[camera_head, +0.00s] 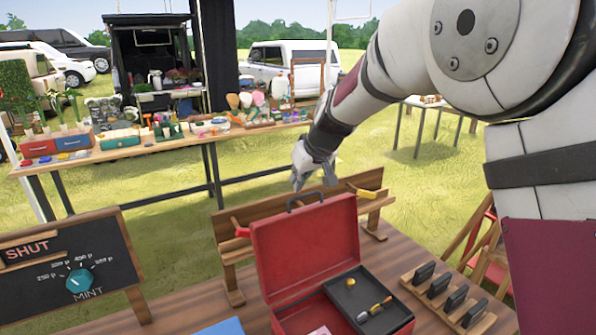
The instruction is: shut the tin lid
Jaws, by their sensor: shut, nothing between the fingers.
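A red tin (295,322) stands on the brown wooden table, its lid (305,249) raised open, with a dark handle on the lid's top edge. A dark tray (362,318) inside the tin holds a small yellow item and a yellow-handled tool. My gripper (314,182) points downward, above and behind the lid's top edge in the picture. It is shut and empty, and appears apart from the lid.
A wooden rack (270,208) with red and yellow pegs stands behind the tin. A slotted wooden holder (448,302) with dark pieces sits to the right. A chalkboard (60,262) with a teal dial stands at left. A long stall table (170,150) is beyond.

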